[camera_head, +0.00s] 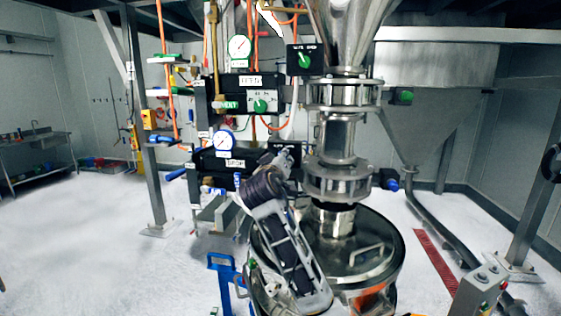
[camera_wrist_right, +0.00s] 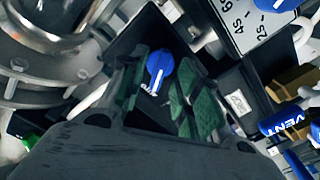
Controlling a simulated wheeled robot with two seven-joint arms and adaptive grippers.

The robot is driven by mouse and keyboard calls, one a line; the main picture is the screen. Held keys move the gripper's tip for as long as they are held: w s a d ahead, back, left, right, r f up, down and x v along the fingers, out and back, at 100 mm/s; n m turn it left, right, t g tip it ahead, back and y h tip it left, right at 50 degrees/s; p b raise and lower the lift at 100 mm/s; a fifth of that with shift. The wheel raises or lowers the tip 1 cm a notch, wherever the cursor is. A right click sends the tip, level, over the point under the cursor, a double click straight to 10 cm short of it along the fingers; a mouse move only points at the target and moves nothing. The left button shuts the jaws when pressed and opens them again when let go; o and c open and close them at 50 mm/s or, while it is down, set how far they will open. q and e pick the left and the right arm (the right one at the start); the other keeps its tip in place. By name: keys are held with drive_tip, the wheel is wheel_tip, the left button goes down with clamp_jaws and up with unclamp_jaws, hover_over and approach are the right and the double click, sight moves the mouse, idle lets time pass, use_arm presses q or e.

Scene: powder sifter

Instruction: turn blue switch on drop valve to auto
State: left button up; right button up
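The blue switch (camera_wrist_right: 160,70) is a round knob with a white pointer line, on a black box face in the right wrist view. Small white lettering sits by its lower edge, too small to read. My right gripper (camera_wrist_right: 160,100) is open, with its green-padded fingers on either side of the switch in that picture. I cannot tell whether they touch it. In the head view my right gripper (camera_head: 286,158) is at the switch box beside the drop panel (camera_head: 235,162), and it hides the switch. My left gripper is not in view.
A green knob (camera_head: 304,60) and a green switch (camera_head: 260,105) sit on the upper boxes. The steel valve column (camera_head: 340,140) stands close right of my gripper, above a lidded drum (camera_head: 370,250). A blue VENT handle (camera_wrist_right: 285,122) is at the right in the wrist view.

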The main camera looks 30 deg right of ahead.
drive_tip(key=shift+s+a, duration=0.1)
drive_tip(key=shift+s, duration=0.05)
drive_tip(key=v, duration=1.1)
drive_tip(key=shift+s+a, duration=0.2)
drive_tip(key=shift+s, duration=0.05)
idle(0.7)
